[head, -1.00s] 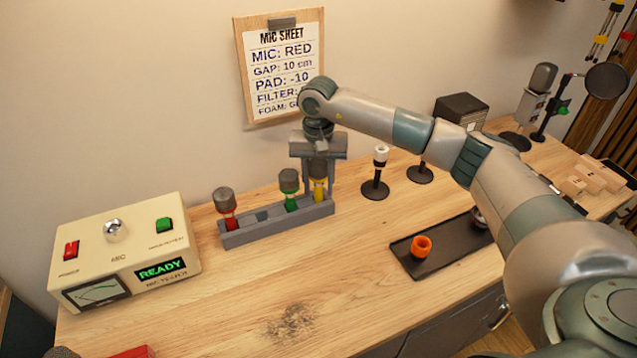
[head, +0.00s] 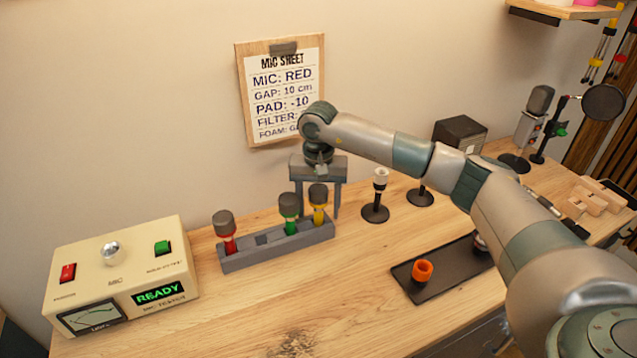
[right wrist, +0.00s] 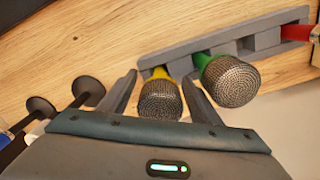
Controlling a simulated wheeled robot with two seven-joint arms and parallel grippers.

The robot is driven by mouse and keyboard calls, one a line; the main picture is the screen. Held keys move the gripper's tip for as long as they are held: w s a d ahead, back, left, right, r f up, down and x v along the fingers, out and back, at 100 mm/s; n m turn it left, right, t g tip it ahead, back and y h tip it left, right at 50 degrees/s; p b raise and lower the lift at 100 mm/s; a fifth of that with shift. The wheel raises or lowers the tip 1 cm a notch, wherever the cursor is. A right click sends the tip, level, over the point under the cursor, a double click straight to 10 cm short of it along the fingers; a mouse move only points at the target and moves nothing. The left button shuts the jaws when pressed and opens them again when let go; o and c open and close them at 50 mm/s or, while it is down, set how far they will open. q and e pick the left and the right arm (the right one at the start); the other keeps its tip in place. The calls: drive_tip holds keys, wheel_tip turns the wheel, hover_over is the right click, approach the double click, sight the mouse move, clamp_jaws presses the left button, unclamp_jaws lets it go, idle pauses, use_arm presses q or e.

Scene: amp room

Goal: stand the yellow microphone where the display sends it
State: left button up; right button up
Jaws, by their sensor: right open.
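The yellow microphone (head: 318,203) stands in the right end slot of the grey rack (head: 285,246), head up. My right gripper (head: 318,208) is open, its fingers pointing down around the yellow microphone. In the right wrist view the yellow microphone (right wrist: 160,97) lies between the two spread fingers, and the green microphone (right wrist: 229,80) is just outside one finger. The green microphone (head: 289,212) and the red microphone (head: 225,231) also stand in the rack, with an empty slot between them. The tester's display (head: 158,292) reads READY in green. My left gripper is not in view.
The cream tester box (head: 120,265) has a red switch, a green button and a dome on top. Small black-based stands (head: 376,212) are right of the rack. A clipboard (head: 283,92) reads MIC: RED.

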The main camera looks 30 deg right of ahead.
drive_tip(key=shift+r, duration=0.65)
wheel_tip(320, 180, up, 11)
drive_tip(key=b, duration=0.4)
wheel_tip(320, 180, up, 4)
drive_tip(key=shift+f+b, duration=0.15)
drive_tip(key=shift+b, duration=0.25)
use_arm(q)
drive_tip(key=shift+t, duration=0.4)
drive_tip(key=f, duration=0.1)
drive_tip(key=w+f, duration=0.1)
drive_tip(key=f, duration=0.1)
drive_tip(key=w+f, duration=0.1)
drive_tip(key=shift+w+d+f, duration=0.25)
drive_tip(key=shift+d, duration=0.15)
use_arm(e)
drive_tip(key=shift+r, duration=0.6)
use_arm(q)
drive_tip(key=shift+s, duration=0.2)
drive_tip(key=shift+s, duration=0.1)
